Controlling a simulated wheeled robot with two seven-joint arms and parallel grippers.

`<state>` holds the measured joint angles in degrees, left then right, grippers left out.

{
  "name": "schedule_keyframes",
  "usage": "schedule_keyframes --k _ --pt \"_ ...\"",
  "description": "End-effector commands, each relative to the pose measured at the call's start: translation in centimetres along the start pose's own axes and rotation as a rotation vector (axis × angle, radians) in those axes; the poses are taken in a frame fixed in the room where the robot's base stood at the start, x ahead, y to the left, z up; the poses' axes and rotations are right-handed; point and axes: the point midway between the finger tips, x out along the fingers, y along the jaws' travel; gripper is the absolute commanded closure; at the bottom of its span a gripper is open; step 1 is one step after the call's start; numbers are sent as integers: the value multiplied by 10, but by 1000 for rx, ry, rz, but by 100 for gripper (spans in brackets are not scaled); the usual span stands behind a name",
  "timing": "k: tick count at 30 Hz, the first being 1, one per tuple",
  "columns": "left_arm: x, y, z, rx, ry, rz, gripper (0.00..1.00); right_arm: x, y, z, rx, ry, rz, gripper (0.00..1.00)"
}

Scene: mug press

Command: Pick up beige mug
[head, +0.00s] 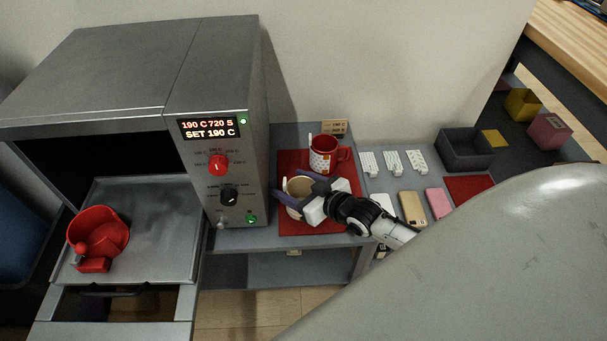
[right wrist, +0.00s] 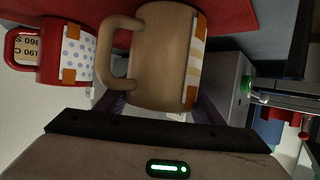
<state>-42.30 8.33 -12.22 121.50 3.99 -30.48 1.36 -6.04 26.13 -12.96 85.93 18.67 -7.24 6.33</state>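The beige mug (head: 299,187) stands on a red mat (head: 289,164) beside the oven. In the right wrist view the mug (right wrist: 165,58) fills the middle, its handle to the left and a striped band with orange tape at its right. My right gripper (head: 300,192) reaches in from the right, its purple fingers on either side of the mug. The fingers look spread, and I see no clear contact. The gripper hides part of the mug in the head view. My left gripper is not in view.
A red mug with a dotted band (head: 323,153) stands close behind, with a small label sign (head: 335,127). The oven (head: 226,85) borders the left; a red holder (head: 98,236) sits on its tray (head: 160,262). White, tan and pink blocks and a dark bin (head: 466,149) lie right.

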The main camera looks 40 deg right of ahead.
Motion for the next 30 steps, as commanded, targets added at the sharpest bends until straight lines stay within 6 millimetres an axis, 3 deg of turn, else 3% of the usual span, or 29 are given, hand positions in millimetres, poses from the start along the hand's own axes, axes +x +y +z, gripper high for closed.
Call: schedule_keyframes --k 1,5,6,17,30 --pt "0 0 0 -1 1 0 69 0 0 0 0 0 0 49" --pt "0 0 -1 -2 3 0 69 0 0 0 0 0 0 71" --pt "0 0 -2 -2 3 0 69 0 0 0 0 -1 0 72" --pt "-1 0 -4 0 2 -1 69 -4 2 -6 -2 3 1 72" --pt "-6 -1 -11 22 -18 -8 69 -24 3 -52 -1 5 0 72"
